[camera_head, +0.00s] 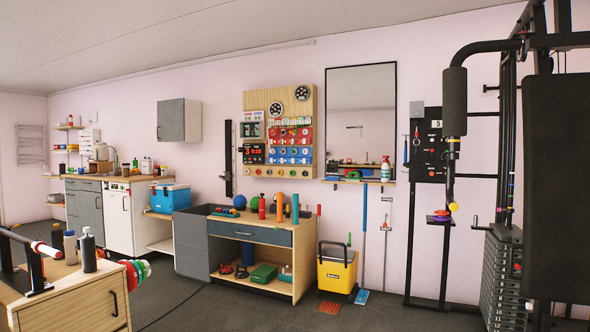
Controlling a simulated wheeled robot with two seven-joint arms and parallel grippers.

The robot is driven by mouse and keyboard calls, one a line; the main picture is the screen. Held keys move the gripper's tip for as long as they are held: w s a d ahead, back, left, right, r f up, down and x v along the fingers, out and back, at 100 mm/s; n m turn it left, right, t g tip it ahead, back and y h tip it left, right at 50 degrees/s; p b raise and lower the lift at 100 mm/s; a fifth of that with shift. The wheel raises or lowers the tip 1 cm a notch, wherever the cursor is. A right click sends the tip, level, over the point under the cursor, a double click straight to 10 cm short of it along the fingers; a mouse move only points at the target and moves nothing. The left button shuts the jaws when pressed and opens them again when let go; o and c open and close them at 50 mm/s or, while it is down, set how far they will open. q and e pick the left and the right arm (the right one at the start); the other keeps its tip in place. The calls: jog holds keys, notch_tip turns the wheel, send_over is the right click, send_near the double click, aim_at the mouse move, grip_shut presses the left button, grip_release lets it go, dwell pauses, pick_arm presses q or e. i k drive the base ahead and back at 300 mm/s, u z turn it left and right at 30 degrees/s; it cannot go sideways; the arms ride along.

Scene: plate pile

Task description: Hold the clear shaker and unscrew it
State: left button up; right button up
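No clear shaker can be made out for certain. One is a greyish bottle (70,247), possibly see-through but too small to tell. Neither of my grippers is in view, and nothing is seen touching the bottles.
A barbell rack (30,268) and coloured weight plates (137,271) are by the bottles. A workbench (265,236) and yellow bucket (337,272) stand against the back wall. A gym machine (505,275) fills the right. The dark floor (240,310) is open in front.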

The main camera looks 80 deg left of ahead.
aim_at(127, 168)
jog(key=u, duration=3.3)
jog(key=i, duration=6.6)
jog(key=u, duration=1.85)
jog(key=i, duration=1.5)
jog(key=z, duration=1.1)
